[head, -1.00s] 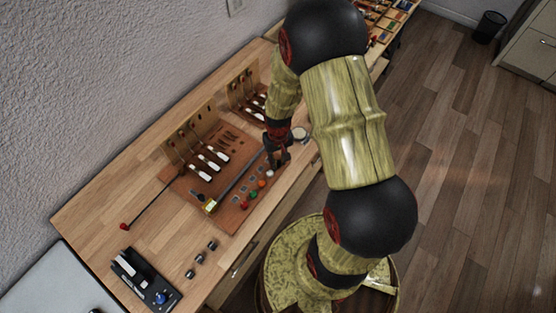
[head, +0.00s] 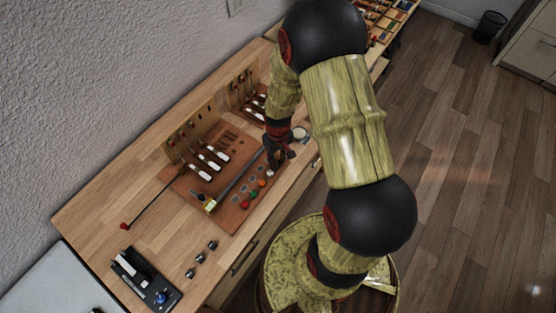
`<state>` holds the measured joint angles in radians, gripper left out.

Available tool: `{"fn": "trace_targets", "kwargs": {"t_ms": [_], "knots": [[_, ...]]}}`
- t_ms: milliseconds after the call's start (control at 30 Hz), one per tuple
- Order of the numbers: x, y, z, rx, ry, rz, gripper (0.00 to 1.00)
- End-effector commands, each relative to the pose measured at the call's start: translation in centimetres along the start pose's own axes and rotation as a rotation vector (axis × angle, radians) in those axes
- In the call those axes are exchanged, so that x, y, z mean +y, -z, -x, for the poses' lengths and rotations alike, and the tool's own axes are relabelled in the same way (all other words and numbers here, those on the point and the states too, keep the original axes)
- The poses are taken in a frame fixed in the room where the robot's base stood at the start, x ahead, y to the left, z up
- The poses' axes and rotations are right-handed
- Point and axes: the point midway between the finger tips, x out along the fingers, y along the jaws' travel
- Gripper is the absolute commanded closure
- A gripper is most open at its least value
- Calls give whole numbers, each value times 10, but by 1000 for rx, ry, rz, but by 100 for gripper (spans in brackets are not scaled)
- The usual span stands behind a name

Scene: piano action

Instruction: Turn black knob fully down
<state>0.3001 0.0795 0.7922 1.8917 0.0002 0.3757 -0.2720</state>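My gripper (head: 277,163) points down over the right end of this row, just beyond the white knob. The fingers are small and dark. I cannot tell whether they are open or shut, or whether they touch anything. No black knob stands out clearly in the row. One may be hidden under or behind my gripper.
White-handled levers (head: 209,164) stand on the panel behind the row. A long rod with a red tip (head: 125,226) sticks out left. Small dark cylinders (head: 200,257) and a black device with a blue knob (head: 160,297) sit at the front left. Bare bench lies between.

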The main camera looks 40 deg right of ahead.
Motion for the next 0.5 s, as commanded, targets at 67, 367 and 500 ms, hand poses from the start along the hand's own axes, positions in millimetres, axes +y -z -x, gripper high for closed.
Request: {"fn": "trace_targets", "kwargs": {"t_ms": [67, 367, 500], "knots": [[0, 1, 1, 2, 0, 0, 75], [0, 0, 0, -1, 0, -1, 73], [0, 0, 7, -1, 0, -1, 73]]}}
